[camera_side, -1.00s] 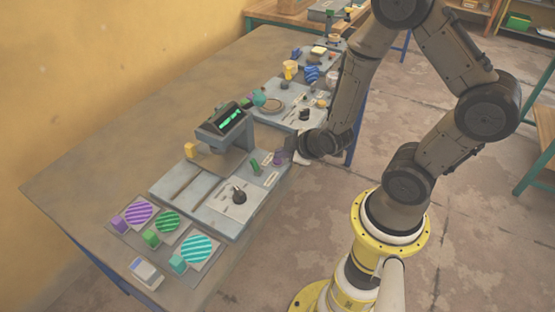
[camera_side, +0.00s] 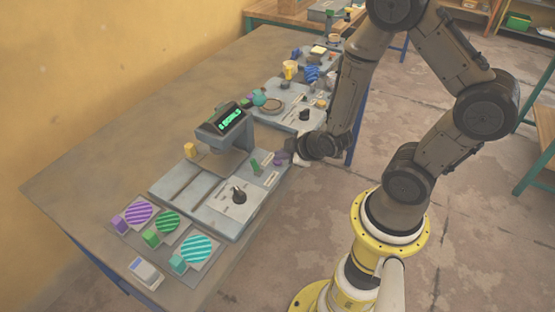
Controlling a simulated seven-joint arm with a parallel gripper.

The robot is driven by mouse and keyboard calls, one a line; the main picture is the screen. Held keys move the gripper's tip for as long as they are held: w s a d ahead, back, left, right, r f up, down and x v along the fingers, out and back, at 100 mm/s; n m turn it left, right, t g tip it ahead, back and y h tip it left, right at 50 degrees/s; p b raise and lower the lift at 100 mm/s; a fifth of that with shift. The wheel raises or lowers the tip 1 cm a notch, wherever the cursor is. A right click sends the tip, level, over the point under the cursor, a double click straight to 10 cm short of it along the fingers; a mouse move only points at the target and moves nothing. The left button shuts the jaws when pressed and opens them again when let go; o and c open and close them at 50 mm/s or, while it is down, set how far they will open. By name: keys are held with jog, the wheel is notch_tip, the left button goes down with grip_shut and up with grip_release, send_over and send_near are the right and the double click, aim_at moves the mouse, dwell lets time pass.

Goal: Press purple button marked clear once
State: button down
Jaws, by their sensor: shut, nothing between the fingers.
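The plate press (camera_side: 222,190) is a grey machine on the table, with a raised head bearing a green readout (camera_side: 230,120). The purple button (camera_side: 278,160) is at the right end of its base, beside a small white label; part of it is hidden by my gripper. My gripper (camera_side: 292,154) is shut and empty, at the press's right edge, right beside the purple button. I cannot tell whether the fingertips touch the button.
A green lever (camera_side: 255,167) and a black knob (camera_side: 239,195) are on the press base. Striped discs and coloured blocks lie on a tray (camera_side: 165,237) at front left. Another grey device (camera_side: 295,116) with several small things stands behind. The table's left side is clear.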

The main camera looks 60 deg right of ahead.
jog(key=shift+r, duration=0.75)
jog(key=shift+r, duration=2.55)
jog(key=shift+w+a+r, duration=0.1)
jog(key=shift+r, duration=0.1)
notch_tip(320, 180, up, 9)
jog(key=t, duration=0.2)
send_over(280, 163)
jog(key=w+a, duration=0.2)
jog(key=w, duration=0.1)
jog(key=s+a+r+y, duration=0.3)
jog(key=s+a+r, duration=0.1)
jog(key=r, duration=0.5)
jog(key=s+f+m+g, duration=0.2)
jog(key=s+m+g, duration=0.3)
jog(key=s, duration=0.8)
jog(key=shift+s+a, duration=0.3)
jog(key=shift+s, duration=0.1)
